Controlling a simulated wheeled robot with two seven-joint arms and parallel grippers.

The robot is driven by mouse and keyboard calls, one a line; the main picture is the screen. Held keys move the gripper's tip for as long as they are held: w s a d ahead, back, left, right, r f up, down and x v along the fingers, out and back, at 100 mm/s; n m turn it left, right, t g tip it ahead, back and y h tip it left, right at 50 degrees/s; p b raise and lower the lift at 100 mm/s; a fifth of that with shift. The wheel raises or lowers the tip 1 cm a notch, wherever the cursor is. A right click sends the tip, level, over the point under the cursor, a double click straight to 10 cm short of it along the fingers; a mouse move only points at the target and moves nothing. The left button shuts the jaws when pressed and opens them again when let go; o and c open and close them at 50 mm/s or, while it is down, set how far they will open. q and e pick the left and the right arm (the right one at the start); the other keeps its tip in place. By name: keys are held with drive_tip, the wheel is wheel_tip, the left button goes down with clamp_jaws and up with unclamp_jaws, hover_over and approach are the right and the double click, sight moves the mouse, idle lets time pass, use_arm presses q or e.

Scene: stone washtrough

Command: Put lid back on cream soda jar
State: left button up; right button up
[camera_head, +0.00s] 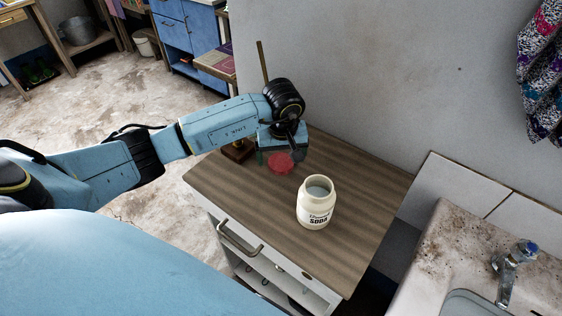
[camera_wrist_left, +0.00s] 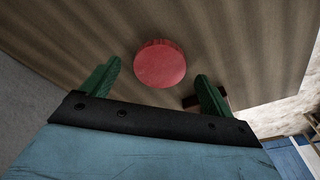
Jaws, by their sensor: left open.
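The cream soda jar (camera_head: 315,207) stands upright and uncovered on the wooden cabinet top (camera_head: 350,178), its mouth open. A round red lid (camera_head: 279,163) lies flat on the same top, behind and left of the jar. My left gripper (camera_head: 279,160) is above the lid, partly covering it in the head view. In the left wrist view, the lid (camera_wrist_left: 160,64) lies just beyond and between the two green fingers (camera_wrist_left: 156,85), which are spread apart with nothing held. My right gripper is not in view.
A dark wooden block (camera_head: 237,150) with an upright stick stands near the cabinet's back left edge. A wall rises behind. A stained stone sink (camera_head: 450,245) with a tap (camera_head: 513,265) is at the right. The cabinet top right of the jar is clear.

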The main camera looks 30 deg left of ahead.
sight(281, 163)
use_arm(q)
drive_tip(key=shift+w+a+f, duration=0.1)
drive_tip(key=shift+f, duration=0.65)
drive_tip(key=c, duration=1)
drive_tip(key=shift+r, duration=0.15)
drive_tip(key=shift+c, duration=0.2)
wheel_tip(281, 163, up, 10)
